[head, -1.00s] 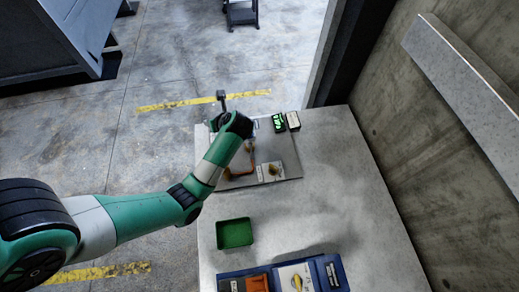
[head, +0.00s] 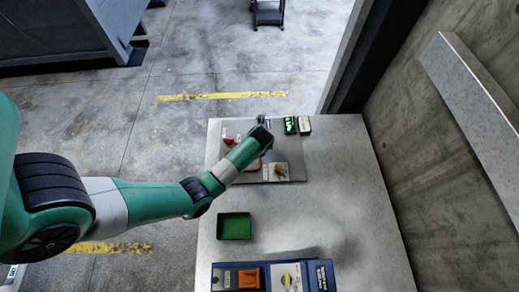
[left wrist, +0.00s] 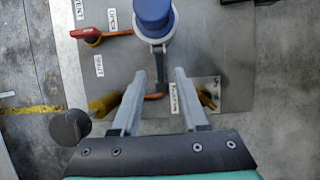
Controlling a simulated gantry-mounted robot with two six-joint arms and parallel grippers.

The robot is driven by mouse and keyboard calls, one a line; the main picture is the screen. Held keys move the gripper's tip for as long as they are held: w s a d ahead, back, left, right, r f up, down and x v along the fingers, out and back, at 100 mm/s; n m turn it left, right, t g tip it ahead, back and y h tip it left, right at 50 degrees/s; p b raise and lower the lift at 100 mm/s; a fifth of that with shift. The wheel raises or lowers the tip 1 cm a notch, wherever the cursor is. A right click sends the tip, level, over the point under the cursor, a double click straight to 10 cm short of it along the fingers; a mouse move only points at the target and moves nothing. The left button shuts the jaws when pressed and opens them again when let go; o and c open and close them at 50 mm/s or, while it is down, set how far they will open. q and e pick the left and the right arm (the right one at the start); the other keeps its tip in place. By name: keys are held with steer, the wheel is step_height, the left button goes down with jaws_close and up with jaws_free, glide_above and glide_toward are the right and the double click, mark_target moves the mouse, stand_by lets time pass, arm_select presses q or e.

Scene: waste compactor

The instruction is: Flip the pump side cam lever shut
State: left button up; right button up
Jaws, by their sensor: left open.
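A blue cap (left wrist: 152,14) sits in a grey ring collar (left wrist: 154,33) on the metal plate in the left wrist view. A dark lever arm (left wrist: 161,70) sticks out from this collar toward my gripper. I cannot tell for sure whether this is the pump side lever. My left gripper (left wrist: 154,72) is open, with one finger on each side of the lever's line and no clear contact. In the head view, my left wrist hides much of the plate and my left gripper (head: 265,120) is barely visible. My right gripper is not in view.
A red handle (left wrist: 108,34) lies beside OPEN and SHUT labels. A brass part (left wrist: 104,103) is near my left finger. The plate (head: 292,153) rests on a grey table (head: 340,200), with a green tray (head: 234,226) and blue tray (head: 330,275) nearer. The table's right side is clear.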

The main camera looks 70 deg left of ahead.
arm_select(q)
steer(key=shift+x, duration=1.2)
jaws_close()
